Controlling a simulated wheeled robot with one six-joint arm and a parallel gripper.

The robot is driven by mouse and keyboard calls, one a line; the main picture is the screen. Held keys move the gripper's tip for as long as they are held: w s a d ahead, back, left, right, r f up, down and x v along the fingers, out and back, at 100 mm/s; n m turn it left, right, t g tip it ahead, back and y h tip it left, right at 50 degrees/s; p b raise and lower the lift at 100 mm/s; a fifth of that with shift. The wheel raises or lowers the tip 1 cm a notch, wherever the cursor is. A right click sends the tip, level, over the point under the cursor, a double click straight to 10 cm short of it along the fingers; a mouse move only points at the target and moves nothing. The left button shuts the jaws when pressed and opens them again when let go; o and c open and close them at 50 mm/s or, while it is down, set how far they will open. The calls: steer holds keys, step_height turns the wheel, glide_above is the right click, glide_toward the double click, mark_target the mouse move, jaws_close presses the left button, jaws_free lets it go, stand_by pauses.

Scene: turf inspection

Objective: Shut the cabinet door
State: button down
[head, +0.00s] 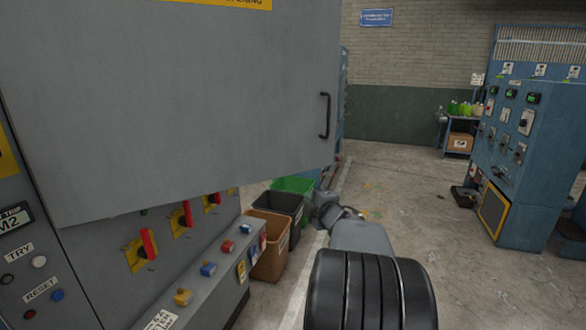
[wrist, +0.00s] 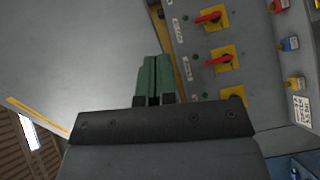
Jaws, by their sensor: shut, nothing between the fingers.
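The cabinet door (head: 190,100) is a large grey panel that fills the upper left of the head view. It stands open, swung out from the cabinet (head: 205,250). A black handle (head: 325,115) is near its right edge. In the wrist view, a broad grey surface at left (wrist: 75,55) looks like the door. My gripper (wrist: 154,62) has green fingers, shut and empty, between that surface and the switch panel. I cannot tell whether they touch the door. In the head view my arm reaches toward the door's lower right corner, and the fingers cannot be made out.
A blue machine (head: 520,150) is at right. The floor between is mostly clear.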

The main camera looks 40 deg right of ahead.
steer(key=s+d+r+n+y, duration=0.1)
steer(key=n, duration=0.1)
steer(key=t+p, duration=0.1)
steer(key=p, duration=0.3)
glide_toward(289, 174)
steer(key=shift+n+y, duration=0.4)
steer(key=w, duration=0.2)
steer(key=w+d, duration=0.1)
steer(key=w, duration=0.1)
steer(key=w+d, duration=0.1)
steer(key=w, duration=0.2)
steer(key=shift+w, duration=0.1)
steer(key=shift+a, duration=0.1)
